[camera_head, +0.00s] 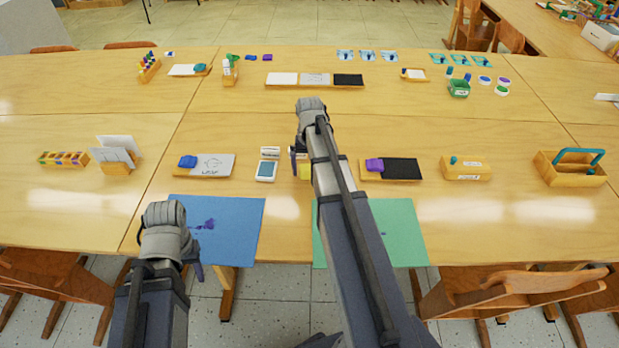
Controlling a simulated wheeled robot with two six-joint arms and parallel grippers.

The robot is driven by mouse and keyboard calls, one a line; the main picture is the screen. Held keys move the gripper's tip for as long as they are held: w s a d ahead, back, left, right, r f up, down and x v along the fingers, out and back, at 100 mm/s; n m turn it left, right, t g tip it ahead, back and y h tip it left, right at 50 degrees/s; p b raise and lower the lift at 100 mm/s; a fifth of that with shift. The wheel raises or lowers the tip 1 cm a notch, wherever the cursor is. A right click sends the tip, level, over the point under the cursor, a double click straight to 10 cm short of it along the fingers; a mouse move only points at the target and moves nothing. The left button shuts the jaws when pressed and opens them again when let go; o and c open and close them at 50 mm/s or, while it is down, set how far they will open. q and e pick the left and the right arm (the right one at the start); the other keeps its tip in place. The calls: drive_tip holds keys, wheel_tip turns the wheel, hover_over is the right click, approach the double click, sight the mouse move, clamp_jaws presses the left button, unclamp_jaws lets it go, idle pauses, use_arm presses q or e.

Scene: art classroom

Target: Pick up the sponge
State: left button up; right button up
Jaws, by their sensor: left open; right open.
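No sponge can be named for certain. A small yellow block (304,171), possibly a sponge, shows beside my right arm and is mostly hidden by it. My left gripper (194,262) is open and empty near the front edge of the blue sheet (240,232).
A green sheet (400,228) lies at the front, partly behind my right arm. A small white and teal box (266,171) stands left of the yellow block. A wooden caddy (570,178) is at right. Chairs (520,295) line the table's front edge.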

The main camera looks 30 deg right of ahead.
sight(309, 167)
drive_tip(key=shift+c, duration=0.2)
drive_tip(key=c, duration=1.2)
drive_tip(key=shift+o, duration=0.2)
wheel_tip(309, 167, up, 10)
drive_tip(key=p, duration=1)
